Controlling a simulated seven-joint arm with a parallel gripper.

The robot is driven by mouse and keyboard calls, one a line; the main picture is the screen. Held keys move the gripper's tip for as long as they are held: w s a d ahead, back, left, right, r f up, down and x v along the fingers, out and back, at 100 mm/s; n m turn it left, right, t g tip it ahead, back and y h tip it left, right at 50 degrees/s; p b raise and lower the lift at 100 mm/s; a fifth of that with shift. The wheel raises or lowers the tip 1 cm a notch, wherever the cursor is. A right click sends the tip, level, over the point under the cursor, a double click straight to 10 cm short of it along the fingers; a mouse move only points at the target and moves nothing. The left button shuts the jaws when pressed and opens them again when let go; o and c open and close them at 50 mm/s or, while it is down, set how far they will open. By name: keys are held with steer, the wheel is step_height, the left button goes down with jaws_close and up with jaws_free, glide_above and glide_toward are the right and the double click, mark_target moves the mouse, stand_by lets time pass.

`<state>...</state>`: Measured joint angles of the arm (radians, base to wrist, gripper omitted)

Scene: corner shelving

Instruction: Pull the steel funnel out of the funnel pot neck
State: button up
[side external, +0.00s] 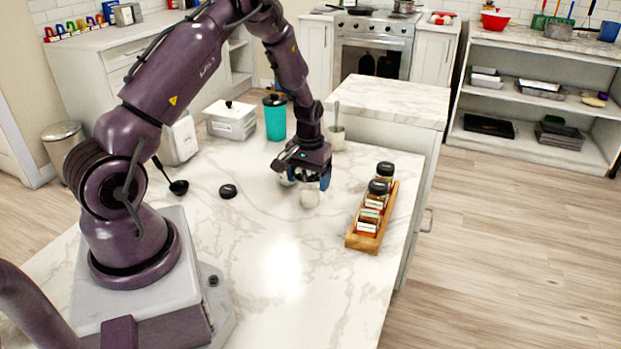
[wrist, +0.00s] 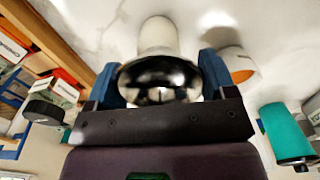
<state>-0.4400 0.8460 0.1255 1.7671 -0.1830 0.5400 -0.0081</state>
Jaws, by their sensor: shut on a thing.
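My gripper (side external: 311,177) points down over the table, with its blue fingers shut on the steel funnel. In the wrist view the shiny, round funnel (wrist: 158,78) sits between the two fingers. The small white funnel pot (side external: 309,198) stands on the marble top directly below my gripper. In the wrist view the pot (wrist: 158,36) shows just beyond the funnel's rim, in line with it. The funnel's stem and the pot neck are hidden, so I cannot tell how far the stem sits inside.
A white cup with an orange inside (wrist: 238,66) stands close beside the right finger. A wooden spice rack with jars (side external: 367,222) is to the right. A teal tumbler (side external: 275,118), a white box (side external: 231,122) and a black lid (side external: 228,191) lie around. The front table is clear.

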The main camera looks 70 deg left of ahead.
steer(key=shift+r, duration=3)
